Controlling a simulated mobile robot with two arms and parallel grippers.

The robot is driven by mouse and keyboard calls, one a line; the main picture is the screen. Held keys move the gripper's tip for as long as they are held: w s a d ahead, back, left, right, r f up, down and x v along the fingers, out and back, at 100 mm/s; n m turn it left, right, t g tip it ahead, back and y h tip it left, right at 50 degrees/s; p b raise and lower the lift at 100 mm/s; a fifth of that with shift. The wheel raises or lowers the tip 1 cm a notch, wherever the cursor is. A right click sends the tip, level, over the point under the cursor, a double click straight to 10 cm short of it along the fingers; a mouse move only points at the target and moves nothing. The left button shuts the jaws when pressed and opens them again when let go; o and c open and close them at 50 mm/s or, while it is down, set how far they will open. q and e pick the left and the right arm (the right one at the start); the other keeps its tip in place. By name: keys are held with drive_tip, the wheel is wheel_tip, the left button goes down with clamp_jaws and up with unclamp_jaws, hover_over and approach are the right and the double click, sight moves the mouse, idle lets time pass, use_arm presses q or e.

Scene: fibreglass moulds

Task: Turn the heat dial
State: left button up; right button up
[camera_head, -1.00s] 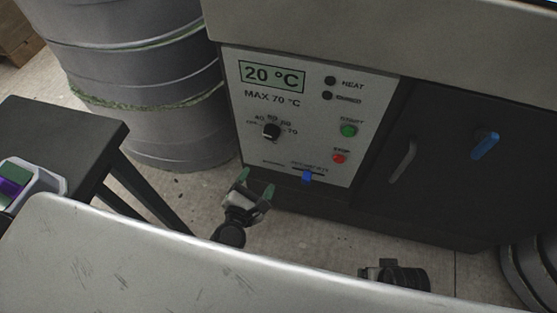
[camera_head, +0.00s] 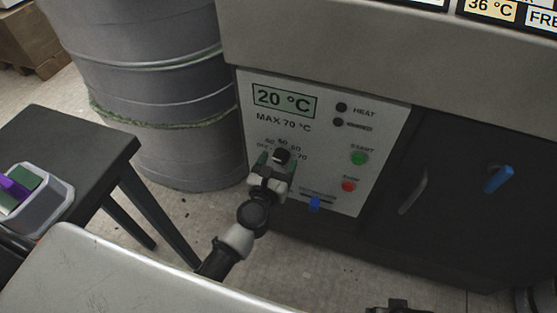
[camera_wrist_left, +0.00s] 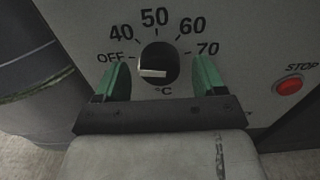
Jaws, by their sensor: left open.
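The heat dial (camera_head: 282,155) is a round black knob on the white control panel, ringed by marks from OFF to 70. In the left wrist view the dial (camera_wrist_left: 158,62) has a white pointer line lying nearly level, its left end towards OFF. My left gripper (camera_head: 276,164) is in front of the dial. Its green fingers are open, one to each side of the knob, with gaps visible in the left wrist view (camera_wrist_left: 162,78). The display (camera_head: 285,100) reads 20 °C. A dark part at the bottom edge may be my right gripper, mostly cut off.
A grey drum (camera_head: 160,70) stands to the left. A dark stool (camera_head: 70,150) bears a tray. A pale metal surface (camera_head: 130,275) fills the lower left.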

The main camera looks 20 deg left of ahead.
use_arm(q)
drive_tip(key=shift+w, duration=0.25)
drive_tip(key=c, duration=0.9)
